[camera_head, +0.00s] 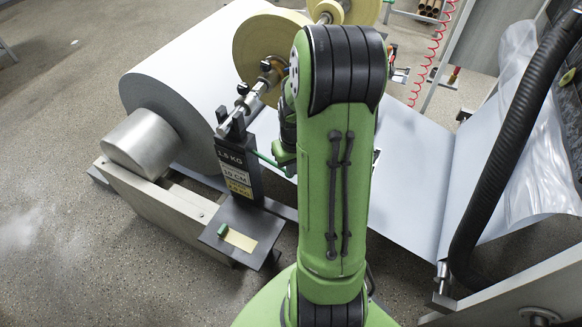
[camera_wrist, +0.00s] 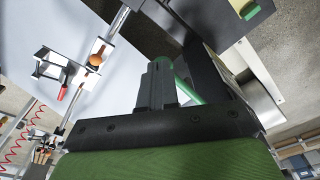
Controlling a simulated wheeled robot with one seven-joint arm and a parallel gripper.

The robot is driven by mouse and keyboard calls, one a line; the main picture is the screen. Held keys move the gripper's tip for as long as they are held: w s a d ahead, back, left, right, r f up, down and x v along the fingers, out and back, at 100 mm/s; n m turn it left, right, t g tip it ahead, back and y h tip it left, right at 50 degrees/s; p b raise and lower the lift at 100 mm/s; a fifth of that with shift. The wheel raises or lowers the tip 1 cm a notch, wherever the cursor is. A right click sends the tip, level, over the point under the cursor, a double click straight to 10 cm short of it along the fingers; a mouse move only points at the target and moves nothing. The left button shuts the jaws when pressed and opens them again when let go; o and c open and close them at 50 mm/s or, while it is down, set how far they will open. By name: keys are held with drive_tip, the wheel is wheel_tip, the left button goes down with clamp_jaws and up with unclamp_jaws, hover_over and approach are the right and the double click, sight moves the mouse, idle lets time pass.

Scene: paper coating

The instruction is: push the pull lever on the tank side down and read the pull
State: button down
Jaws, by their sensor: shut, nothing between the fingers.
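A dark upright post (camera_head: 229,168) with labels reading roughly "1.5 KG" and "10 CM" stands beside the big paper roll in the head view. A thin green rod (camera_head: 265,159), which looks like the pull lever, sticks out from the post toward my arm. In the wrist view the green rod (camera_wrist: 188,84) runs slanting right beside my gripper (camera_wrist: 158,66). The gripper's fingers are shut with nothing between them. Whether they touch the rod I cannot tell. In the head view my own arm hides most of the gripper and the rod's far end.
A large white paper roll (camera_head: 185,80) lies behind the post, with yellow tape rolls (camera_head: 262,45) above. A dark plate (camera_head: 225,248) with a tan strip and green block juts from the post's foot. A black hose (camera_head: 505,150) and white paper web (camera_head: 415,185) are at right.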

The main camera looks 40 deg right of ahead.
drive_tip(key=s, duration=0.1)
drive_tip(key=s+a+r, duration=0.1)
drive_tip(key=s, duration=0.1)
drive_tip(key=shift+r, duration=0.25)
wheel_tip(320, 180, up, 15)
drive_tip(key=s+p, duration=0.1)
drive_tip(key=p, duration=0.4)
drive_tip(key=shift+s+a+r, duration=0.2)
drive_tip(key=shift+a, duration=0.1)
idle(0.3)
